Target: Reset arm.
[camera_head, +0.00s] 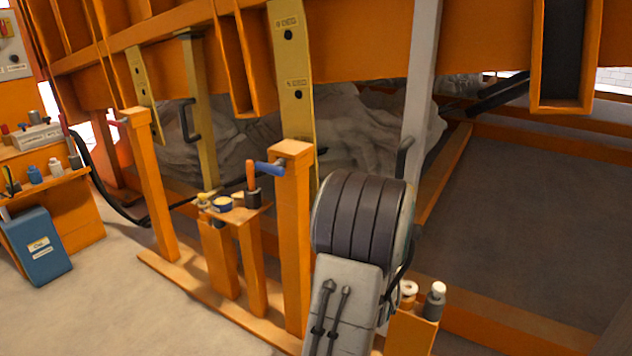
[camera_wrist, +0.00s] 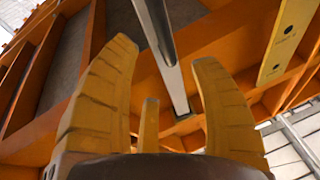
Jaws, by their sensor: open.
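My gripper (camera_wrist: 165,52) shows in the wrist view, with broad yellow ribbed fingers spread apart on the left and right and a narrower one between them. It is open and nothing is between the fingers. It points up at the underside of an orange frame (camera_wrist: 250,50). A grey metal bar (camera_wrist: 153,30) runs behind the gap between the fingers; whether they touch it I cannot tell, but they look apart. In the head view, a rounded grey arm part with dark bands, which looks like mine, stands at lower centre. My gripper cannot be made out there.
The orange sandbed frame (camera_head: 370,45) spans the top, with a grey upright (camera_head: 421,90) and yellow perforated straps (camera_head: 295,90). An orange post (camera_head: 293,235) with a blue-handled pin stands left of the arm. A blue can (camera_head: 38,245) is at far left. Floor at lower left is clear.

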